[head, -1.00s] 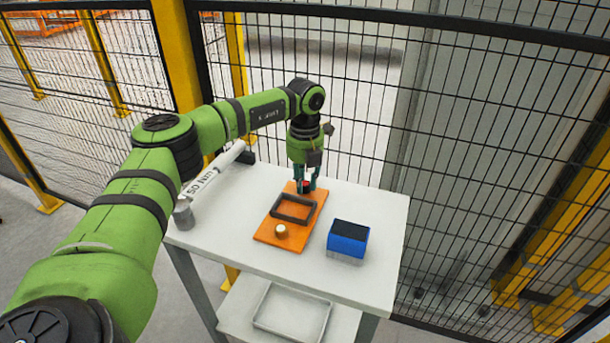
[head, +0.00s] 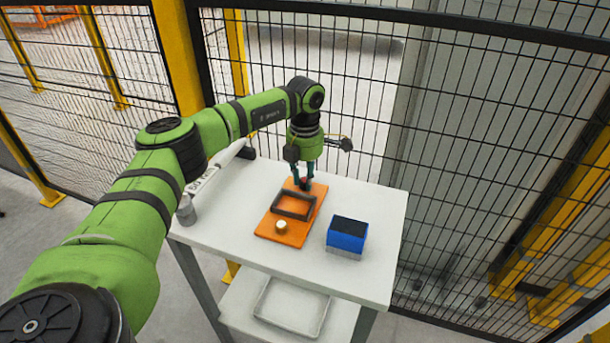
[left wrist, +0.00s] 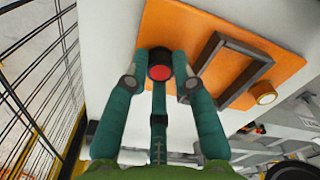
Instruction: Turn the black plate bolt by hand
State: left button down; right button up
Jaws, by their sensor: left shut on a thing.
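The black plate bolt, a round black piece with a red face, shows in the left wrist view (left wrist: 159,72) at one end of the orange plate (left wrist: 212,23). My left gripper (head: 304,183) points down at the far end of that plate in the head view. Its teal fingers are shut on the bolt, one on each side, and partly hide it. A dark rectangular frame (head: 277,206) on the plate is beside the fingers. A pale brass round piece (head: 281,227) sits at the near end of the plate. My right gripper is not in view.
The plate lies on a white table (head: 250,262). A blue box with a dark top (head: 347,240) stands right of it. A mesh fence (head: 480,120) stands behind.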

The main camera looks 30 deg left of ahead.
pick_arm(q)
jog(key=m, duration=0.4)
jog(key=shift+w+r+m, duration=0.2)
jog(key=shift+r+m, duration=0.1)
jog(key=shift+r, duration=0.05)
jog(key=m, duration=0.4)
jog(key=shift+a+m, duration=0.1)
jog(key=shift+m, duration=0.2)
jog(key=m, duration=0.4)
jog(key=shift+b, duration=0.3)
jog(key=shift+m, duration=2.1)
jog(key=c, duration=1.3)
grip_release()
jog(key=shift+c, duration=0.2)
jog(key=shift+o, duration=0.2)
jog(key=shift+s, duration=0.15)
